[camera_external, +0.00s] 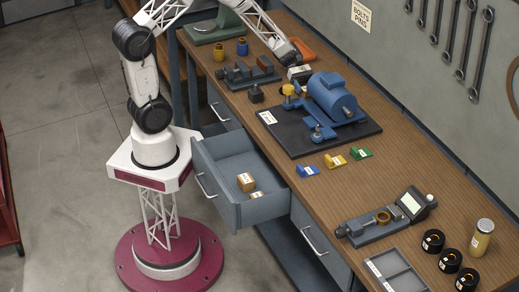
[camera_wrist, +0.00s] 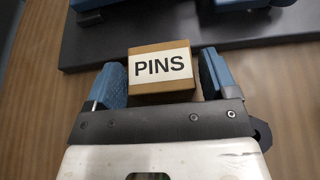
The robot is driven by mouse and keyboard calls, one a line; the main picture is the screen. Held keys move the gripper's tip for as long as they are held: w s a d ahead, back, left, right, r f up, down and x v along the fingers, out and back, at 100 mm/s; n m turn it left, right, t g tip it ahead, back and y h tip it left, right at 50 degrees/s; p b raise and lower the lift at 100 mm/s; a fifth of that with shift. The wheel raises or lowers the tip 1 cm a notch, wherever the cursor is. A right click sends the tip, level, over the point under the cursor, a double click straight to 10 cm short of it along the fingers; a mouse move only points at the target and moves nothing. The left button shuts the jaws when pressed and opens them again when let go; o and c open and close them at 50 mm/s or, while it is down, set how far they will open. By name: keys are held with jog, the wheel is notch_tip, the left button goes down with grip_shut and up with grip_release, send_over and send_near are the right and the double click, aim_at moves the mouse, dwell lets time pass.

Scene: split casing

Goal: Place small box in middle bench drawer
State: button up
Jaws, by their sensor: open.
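A small brown box with a white "PINS" label (camera_wrist: 162,67) sits between the two blue fingers of my gripper (camera_wrist: 162,76) in the wrist view. The fingers are open, with a visible gap on each side of the box. In the outside view my gripper (camera_external: 291,57) is low over the back of the bench, and its fingertips are hard to make out. The middle bench drawer (camera_external: 212,187) is pulled open. It holds a small brown box (camera_external: 246,181) and a flatter labelled item (camera_external: 257,195).
A blue motor (camera_external: 334,97) stands on a black plate (camera_external: 365,134) close to my gripper. A grey vise (camera_external: 250,74) and an orange item (camera_external: 300,47) are also near. Small coloured blocks (camera_external: 334,161) lie in front of the plate. The drawer's rear half is clear.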

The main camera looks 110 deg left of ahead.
jog(key=shift+x, duration=0.8)
jog(key=c, duration=0.9)
jog(key=shift+r, duration=0.15)
notch_tip(320, 180, up, 18)
jog(key=shift+f, duration=0.1)
dwell(0.7)
